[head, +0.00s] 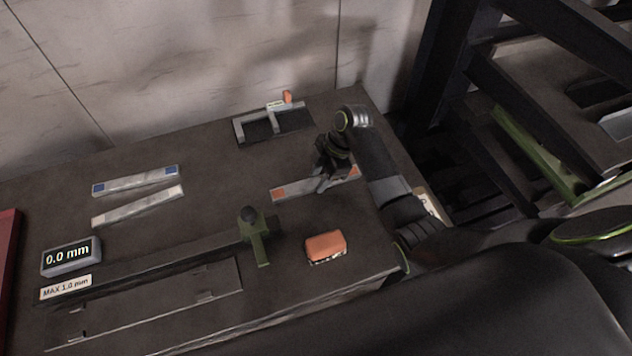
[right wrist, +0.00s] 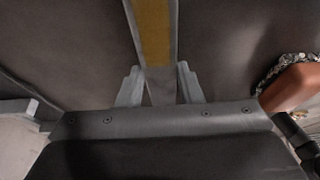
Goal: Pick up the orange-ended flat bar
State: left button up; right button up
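The orange-ended flat bar (head: 297,187) lies on the dark table, a pale grey strip with an orange patch at each end. My right gripper (head: 323,183) is over its right half, with its fingers pointing down and hiding part of it. In the right wrist view a strip with grey edges and a yellowish face (right wrist: 153,35) runs between the two fingers (right wrist: 159,78). The fingers stand apart, one on each side of the strip. A narrow dark gap shows beside the right finger. Firm contact is not visible. My left gripper is not in view.
An orange block (head: 326,246) lies in front of the bar; a green-handled fixture (head: 255,238) stands left of it. Two other bars, one blue-ended (head: 135,181) and one plain-looking (head: 138,205), lie at left. A gauge frame (head: 238,131) sits behind, a display (head: 71,257) front left.

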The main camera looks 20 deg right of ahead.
grip_shut()
jog(key=shift+w+r, duration=0.1)
jog(key=shift+w, duration=0.05)
